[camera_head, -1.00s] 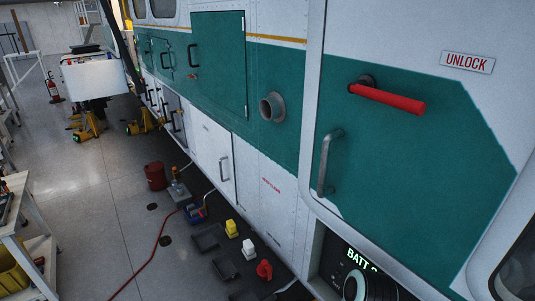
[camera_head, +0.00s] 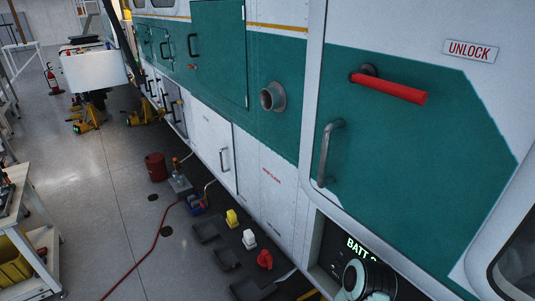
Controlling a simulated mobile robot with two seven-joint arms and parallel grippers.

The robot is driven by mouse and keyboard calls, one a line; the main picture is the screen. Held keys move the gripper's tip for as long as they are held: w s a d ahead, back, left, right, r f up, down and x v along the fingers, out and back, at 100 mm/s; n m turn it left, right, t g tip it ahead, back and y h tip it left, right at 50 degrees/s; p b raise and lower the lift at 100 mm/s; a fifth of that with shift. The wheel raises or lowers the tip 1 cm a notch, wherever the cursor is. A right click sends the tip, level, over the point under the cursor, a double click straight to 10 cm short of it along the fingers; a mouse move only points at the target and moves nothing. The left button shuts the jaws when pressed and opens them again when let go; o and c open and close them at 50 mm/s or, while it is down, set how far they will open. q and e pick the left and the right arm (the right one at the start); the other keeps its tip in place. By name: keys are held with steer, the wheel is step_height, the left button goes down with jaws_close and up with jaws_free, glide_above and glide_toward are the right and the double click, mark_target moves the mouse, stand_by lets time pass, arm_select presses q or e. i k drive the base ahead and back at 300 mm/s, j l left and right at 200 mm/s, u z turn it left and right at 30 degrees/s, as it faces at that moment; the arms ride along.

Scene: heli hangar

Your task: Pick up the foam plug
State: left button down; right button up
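No object can be identified for certain as the foam plug. Small yellow (camera_head: 232,218), white (camera_head: 249,239) and red (camera_head: 265,259) pieces stand in a row on the floor beside the helicopter's lower side. They are small in view, and I cannot tell their material. Dark flat pads or trays (camera_head: 227,259) lie just left of them. An open round grey port (camera_head: 272,97) sticks out of the green side panel. Neither of my grippers is in view.
A red handle (camera_head: 388,88) and a grey grab bar (camera_head: 328,153) stick out from the helicopter door. A dark round fitting (camera_head: 355,279) sits under the BATT label. A red hose (camera_head: 150,249) crosses the floor.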

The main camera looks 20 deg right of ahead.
mark_target(265, 259)
steer(key=i+j+z, duration=0.15)
steer(key=z, duration=0.6)
steer(key=i+j+z, duration=0.15)
steer(key=j, duration=0.2)
steer(key=j+z, duration=0.2)
steer(key=i+j+z, duration=0.15)
steer(key=j, duration=0.35)
